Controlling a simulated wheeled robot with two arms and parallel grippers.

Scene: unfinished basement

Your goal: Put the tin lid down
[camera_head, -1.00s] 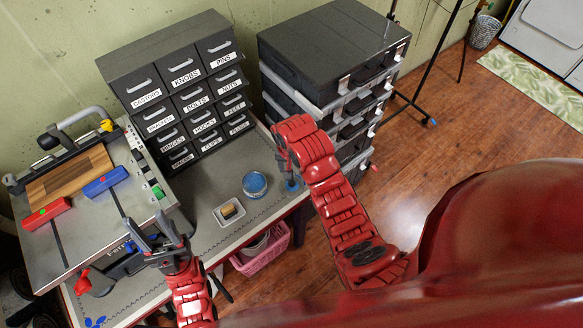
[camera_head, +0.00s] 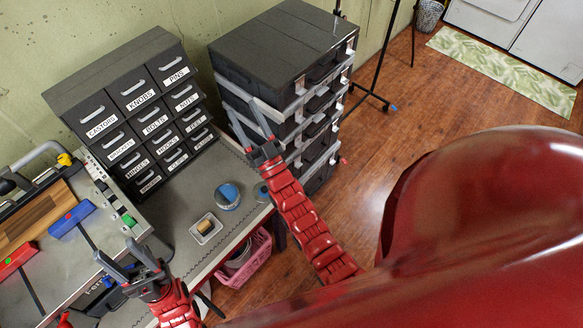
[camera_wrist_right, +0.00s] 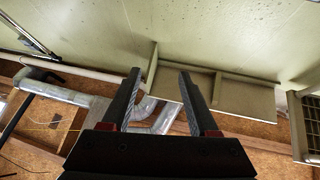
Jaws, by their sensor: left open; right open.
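A round blue tin (camera_head: 228,196) stands on the grey workbench (camera_head: 180,222). A small round flat bluish piece, which looks like the tin lid (camera_head: 262,191), lies to its right near the bench edge, partly hidden by my right arm. My right gripper (camera_head: 246,108) is open and empty, raised beyond the lid and pointing up in front of the black cases. In the right wrist view its fingers (camera_wrist_right: 160,76) are apart with nothing between them. My left gripper (camera_head: 115,249) is open and empty over the left part of the bench.
A small white dish (camera_head: 206,228) with a tan block sits beside the tin. A labelled drawer cabinet (camera_head: 125,112) stands behind. Stacked black cases (camera_head: 285,50) stand to the right. A pink basket (camera_head: 245,262) is below the bench edge.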

